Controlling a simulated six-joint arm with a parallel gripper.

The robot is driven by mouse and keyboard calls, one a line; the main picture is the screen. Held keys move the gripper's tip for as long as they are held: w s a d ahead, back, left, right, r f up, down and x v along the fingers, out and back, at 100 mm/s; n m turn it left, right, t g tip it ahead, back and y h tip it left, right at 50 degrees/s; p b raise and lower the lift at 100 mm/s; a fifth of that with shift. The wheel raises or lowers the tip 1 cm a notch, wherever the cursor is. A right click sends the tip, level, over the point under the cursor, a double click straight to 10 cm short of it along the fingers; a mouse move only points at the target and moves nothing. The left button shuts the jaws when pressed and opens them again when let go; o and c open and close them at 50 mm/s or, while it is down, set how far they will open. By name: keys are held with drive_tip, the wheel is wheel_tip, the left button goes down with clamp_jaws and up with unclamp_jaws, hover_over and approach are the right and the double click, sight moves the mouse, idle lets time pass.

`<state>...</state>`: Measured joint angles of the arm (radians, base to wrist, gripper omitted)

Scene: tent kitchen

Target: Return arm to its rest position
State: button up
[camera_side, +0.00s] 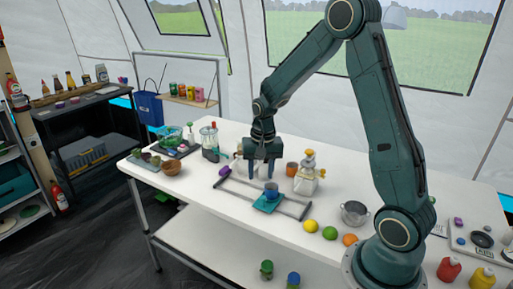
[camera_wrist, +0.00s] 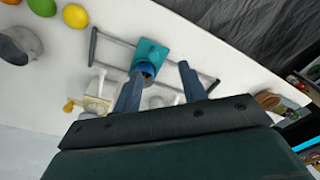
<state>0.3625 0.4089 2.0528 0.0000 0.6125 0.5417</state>
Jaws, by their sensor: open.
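My gripper (camera_side: 264,168) is above the white table (camera_side: 180,215), fingers pointing down. In the wrist view its two fingers (camera_wrist: 160,85) are spread apart with nothing held between them. A blue cup (camera_side: 271,190) stands on a teal square coaster (camera_side: 266,205) just below and to the right of the gripper in the side view. The coaster also shows in the wrist view (camera_wrist: 152,50), with the cup partly hidden near the left finger. A grey rail frame (camera_side: 235,201) lies around them on the table.
A glass dispenser with a yellow top (camera_side: 307,178) and an orange cup (camera_side: 292,168) stand right of the gripper. A lemon (camera_side: 310,226), a lime (camera_side: 330,233), an orange (camera_side: 349,239) and a metal pot (camera_side: 354,213) are nearer my base. A blender (camera_side: 210,140) and a brown bowl (camera_side: 172,168) stand left.

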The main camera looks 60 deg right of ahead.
drive_tip(key=s+a+r+n+t, duration=0.1)
drive_tip(key=s+a+r+n, duration=0.3)
drive_tip(key=r, duration=0.5)
drive_tip(key=s+a+r+n+t, duration=0.2)
drive_tip(key=s+a+r+n, duration=0.1)
drive_tip(key=s, duration=0.5)
drive_tip(key=s+a+r+n+t, duration=0.1)
drive_tip(key=s+a+r+n, duration=0.2)
drive_tip(key=s+a+r, duration=0.3)
drive_tip(key=shift+s+a+r+t, duration=0.2)
drive_tip(key=shift+s+a+t, duration=0.2)
drive_tip(key=shift+s+a, duration=0.5)
drive_tip(key=shift+s+d, duration=0.15)
drive_tip(key=shift+d, duration=0.05)
